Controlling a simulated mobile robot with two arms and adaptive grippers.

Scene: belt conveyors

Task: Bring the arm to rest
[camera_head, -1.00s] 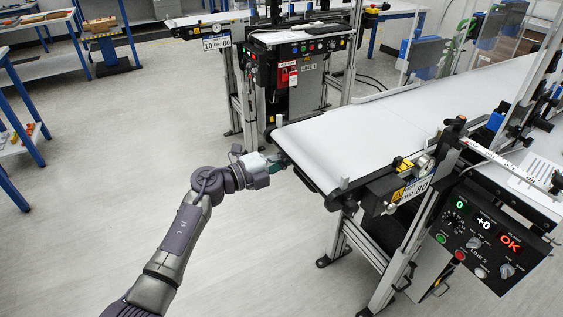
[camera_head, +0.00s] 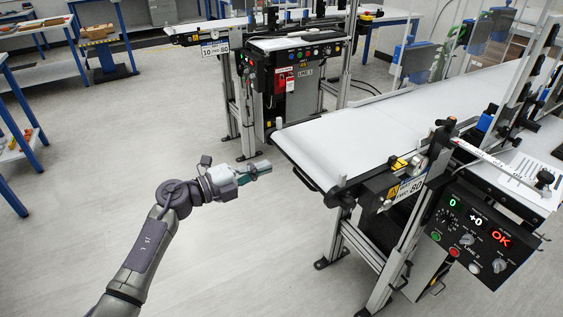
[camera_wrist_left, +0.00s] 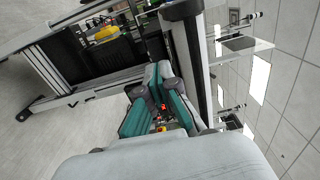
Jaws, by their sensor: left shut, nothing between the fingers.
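My left gripper (camera_head: 262,170) is shut and empty. It hangs over open floor, to the left of the near conveyor (camera_head: 350,145) and apart from its end. In the left wrist view the dark and teal fingers (camera_wrist_left: 160,112) point toward the conveyor's frame. My left arm reaches in from the bottom left of the head view. My right gripper is not in either view.
The near conveyor has a control panel (camera_head: 475,238) showing 0, +0 and OK. A second conveyor unit (camera_head: 290,75) stands behind. Blue-legged tables (camera_head: 20,130) stand at the left. The grey floor (camera_head: 90,130) around my arm is clear.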

